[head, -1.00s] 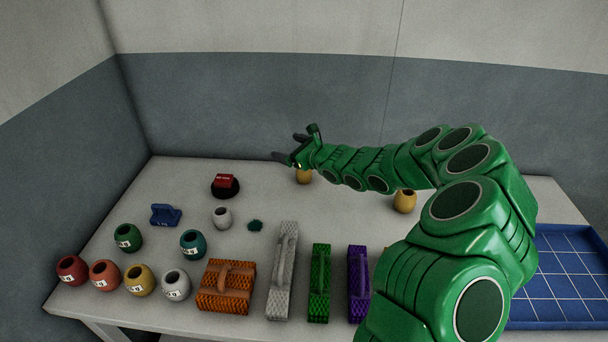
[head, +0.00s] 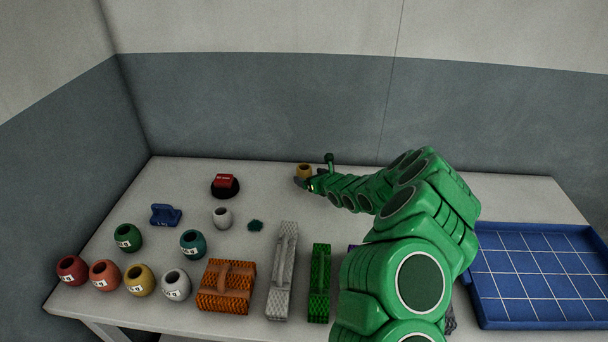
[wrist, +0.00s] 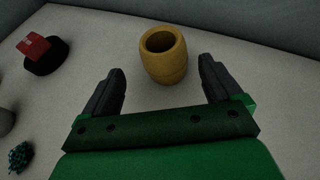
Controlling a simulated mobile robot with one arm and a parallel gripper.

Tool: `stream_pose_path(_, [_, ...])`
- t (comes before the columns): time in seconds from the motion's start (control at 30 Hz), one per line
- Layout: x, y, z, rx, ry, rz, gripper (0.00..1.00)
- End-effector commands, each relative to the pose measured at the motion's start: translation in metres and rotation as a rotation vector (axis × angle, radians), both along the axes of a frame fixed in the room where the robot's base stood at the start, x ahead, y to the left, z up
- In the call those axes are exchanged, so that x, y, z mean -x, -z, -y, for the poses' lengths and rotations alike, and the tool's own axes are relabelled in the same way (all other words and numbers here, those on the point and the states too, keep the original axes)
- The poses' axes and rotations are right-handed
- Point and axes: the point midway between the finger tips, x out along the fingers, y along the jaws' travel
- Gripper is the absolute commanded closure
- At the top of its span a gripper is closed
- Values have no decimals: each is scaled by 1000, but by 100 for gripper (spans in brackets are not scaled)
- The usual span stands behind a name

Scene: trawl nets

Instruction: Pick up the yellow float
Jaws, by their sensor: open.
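A yellow float (head: 304,171), barrel-shaped with an open top, stands upright near the back edge of the table. In the wrist view the float (wrist: 165,58) stands ahead of my gripper (wrist: 162,72), roughly centred between the fingertips. My gripper is open and empty, low near the table, with one dark finger on each side. Whether the fingers touch the float cannot be told, but gaps show on both sides in the wrist view. In the head view my gripper (head: 311,174) partly covers the float's lower part.
Another yellow float (head: 139,281) with a label stands front left among red, green, teal and white ones. A red button on a black base (head: 225,187) is left of my gripper. Handled blocks (head: 283,270) line the front; a blue tray (head: 490,300) is at right.

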Motion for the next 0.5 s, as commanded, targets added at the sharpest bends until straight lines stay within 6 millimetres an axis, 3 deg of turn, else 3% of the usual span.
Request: stream_pose_path(0.5, [-26, 11, -12, 2, -2, -1, 8])
